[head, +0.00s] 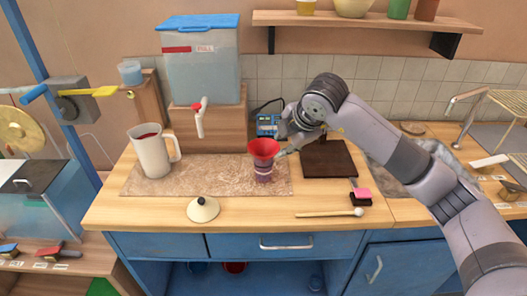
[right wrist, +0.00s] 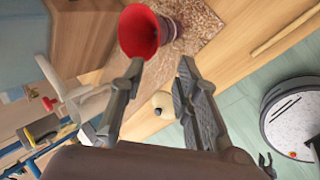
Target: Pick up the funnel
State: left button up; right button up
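The red funnel (head: 263,148) sits mouth up in a purple container (head: 263,174) on the stone-patterned mat of the wooden counter. My right gripper (head: 283,148) is just right of the funnel, with its fingers pointing toward it. In the right wrist view the red funnel (right wrist: 138,32) is beyond the tip of the left-hand finger. The two fingers of my right gripper (right wrist: 160,72) are apart there, with nothing between them. Whether a finger touches the funnel I cannot tell. My left gripper is not in view.
A white pitcher (head: 151,150) stands left on the mat (head: 215,170). A dispenser with a red tap (head: 203,75) is behind. A dark board (head: 328,160) is to the right. A cream lid-like disc (head: 203,209) and a mallet (head: 330,213) lie in front.

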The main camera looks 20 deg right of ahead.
jog(key=p, duration=0.1)
send_near(264, 160)
jog(key=d+f, duration=0.1)
jog(key=p+x, duration=0.1)
jog(key=x, duration=0.1)
jog(key=p+x, duration=0.1)
jog(key=x, duration=0.1)
jog(key=w+p+x, duration=0.1)
jog(key=x, duration=0.1)
jog(key=shift+d+r, duration=0.1)
jog(key=shift+r, duration=0.2)
grip_shut()
